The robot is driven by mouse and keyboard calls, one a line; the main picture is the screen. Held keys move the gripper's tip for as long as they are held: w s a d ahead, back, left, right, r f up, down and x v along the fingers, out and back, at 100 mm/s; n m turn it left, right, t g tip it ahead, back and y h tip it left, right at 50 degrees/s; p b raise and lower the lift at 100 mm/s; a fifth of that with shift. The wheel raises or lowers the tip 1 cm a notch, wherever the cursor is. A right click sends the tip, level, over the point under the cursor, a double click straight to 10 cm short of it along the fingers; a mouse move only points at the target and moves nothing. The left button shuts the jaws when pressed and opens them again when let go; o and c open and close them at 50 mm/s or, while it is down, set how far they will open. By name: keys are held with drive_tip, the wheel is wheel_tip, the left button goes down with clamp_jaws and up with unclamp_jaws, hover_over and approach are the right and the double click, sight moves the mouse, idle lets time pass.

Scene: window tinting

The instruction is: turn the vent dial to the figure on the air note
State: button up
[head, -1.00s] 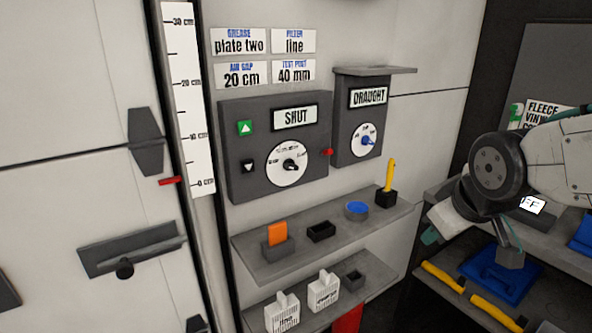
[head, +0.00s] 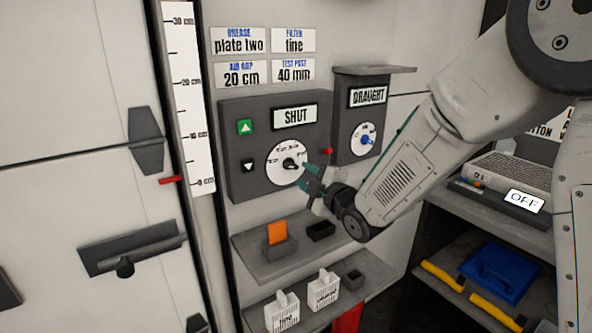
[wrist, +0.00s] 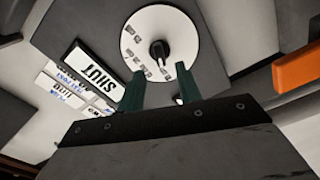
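A white round dial (head: 288,164) with a black knob is on the dark grey panel (head: 245,185) under a sign reading SHUT. A second dial (head: 363,139) with a blue knob is on the DRAUGHT box (head: 343,160). The air note (head: 241,75) on the wall reads AIR GAP 20 cm. My gripper (head: 308,177) is just right of and below the black knob in the head view. In the wrist view my gripper (wrist: 161,88) has its green fingers apart and empty. The black knob (wrist: 159,51) shows beyond the fingertips, between their lines, with no visible contact.
A ruler (head: 187,90) with a red marker (head: 170,181) stands left. Up (head: 245,127) and down (head: 249,166) buttons and a red knob (head: 327,151) flank the dial. A shelf (head: 262,268) below holds an orange piece (head: 277,232) and a black tray (head: 321,231).

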sight(293, 167)
drive_tip(key=x, duration=0.5)
drive_tip(key=shift+w, duration=0.1)
clamp_jaws()
